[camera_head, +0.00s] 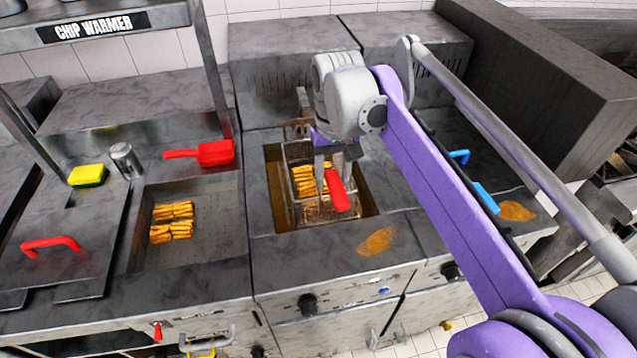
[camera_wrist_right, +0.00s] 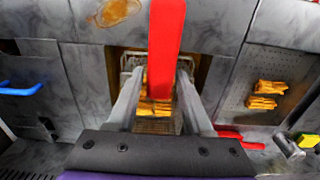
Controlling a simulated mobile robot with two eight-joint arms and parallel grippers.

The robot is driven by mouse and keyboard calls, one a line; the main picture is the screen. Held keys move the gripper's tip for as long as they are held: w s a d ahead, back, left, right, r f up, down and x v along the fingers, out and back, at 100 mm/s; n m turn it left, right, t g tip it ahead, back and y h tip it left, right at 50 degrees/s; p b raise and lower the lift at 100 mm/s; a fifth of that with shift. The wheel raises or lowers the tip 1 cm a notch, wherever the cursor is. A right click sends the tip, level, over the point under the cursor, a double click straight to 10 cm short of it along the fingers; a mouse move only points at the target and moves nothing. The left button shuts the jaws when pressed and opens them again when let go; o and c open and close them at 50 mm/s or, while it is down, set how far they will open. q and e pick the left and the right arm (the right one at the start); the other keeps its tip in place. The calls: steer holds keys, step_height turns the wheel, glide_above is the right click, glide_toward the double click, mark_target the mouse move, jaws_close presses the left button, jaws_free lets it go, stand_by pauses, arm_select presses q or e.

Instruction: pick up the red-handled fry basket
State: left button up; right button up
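The fry basket (camera_head: 291,186) sits in the left fryer well, with golden fries in it. Its red handle (camera_head: 338,191) points toward the front and also shows large in the right wrist view (camera_wrist_right: 166,40). My right gripper (camera_head: 335,168) is above the basket at the handle. In the right wrist view its two fingers (camera_wrist_right: 159,75) are spread, one on each side of the red handle, with a gap visible on the left side. I cannot tell how deep the handle sits between them. My left gripper is not in view.
A chip tray (camera_head: 215,234) with fries lies to the left, with a red scoop (camera_head: 205,153), a metal shaker (camera_head: 126,160) and a yellow-green sponge (camera_head: 88,175) behind it. Blue handles (camera_head: 486,198) show on the right. An oil stain (camera_head: 378,241) marks the front counter.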

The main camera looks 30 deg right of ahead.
jaws_close()
stand_by(1.1)
